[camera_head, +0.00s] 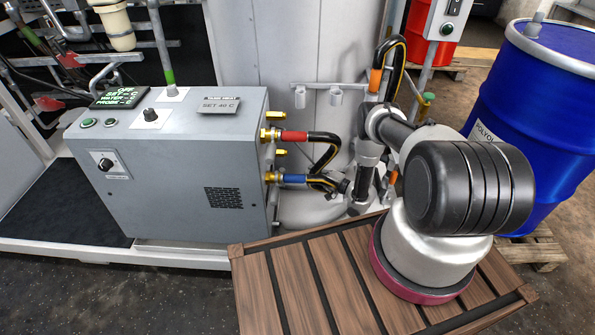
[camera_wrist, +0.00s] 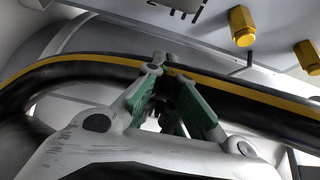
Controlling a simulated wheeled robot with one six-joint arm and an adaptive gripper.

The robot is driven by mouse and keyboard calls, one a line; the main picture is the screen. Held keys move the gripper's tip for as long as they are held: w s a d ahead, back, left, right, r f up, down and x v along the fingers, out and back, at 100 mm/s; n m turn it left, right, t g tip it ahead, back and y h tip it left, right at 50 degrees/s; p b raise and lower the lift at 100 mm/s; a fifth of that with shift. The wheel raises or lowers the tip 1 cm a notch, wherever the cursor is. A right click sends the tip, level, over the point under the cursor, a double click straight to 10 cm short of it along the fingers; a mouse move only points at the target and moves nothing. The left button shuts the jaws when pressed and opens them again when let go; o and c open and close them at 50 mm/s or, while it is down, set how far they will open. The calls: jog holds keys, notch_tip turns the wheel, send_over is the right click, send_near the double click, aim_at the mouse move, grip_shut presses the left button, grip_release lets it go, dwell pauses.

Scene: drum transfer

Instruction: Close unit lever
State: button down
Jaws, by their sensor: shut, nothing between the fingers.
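The unit is a grey box (camera_head: 165,170) at the left of the head view, with a SET 40 C plate on top. A thin grey rod with a green band (camera_head: 168,75) stands upright on its top; I cannot tell if it is the lever. Hoses with a red collar (camera_head: 294,136) and a blue collar (camera_head: 294,179) leave brass fittings on its right side. My gripper (camera_wrist: 163,72) has green-padded fingers brought together, empty, in the wrist view. A black hose with a yellow stripe (camera_wrist: 75,68) passes close to the fingertips; contact is unclear. My arm partly hides the area right of the unit.
Brass fittings (camera_wrist: 242,26) show at upper right in the wrist view. A blue drum (camera_head: 540,105) stands on a pallet at the right. A red drum (camera_head: 432,35) is behind. A wooden slatted platform (camera_head: 300,280) lies in front. Dark floor at front left is clear.

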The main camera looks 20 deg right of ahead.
jog(key=x, duration=1)
jog(key=s, duration=0.1)
jog(key=s+a, duration=0.1)
jog(key=s, duration=0.2)
jog(key=shift+a, duration=0.35)
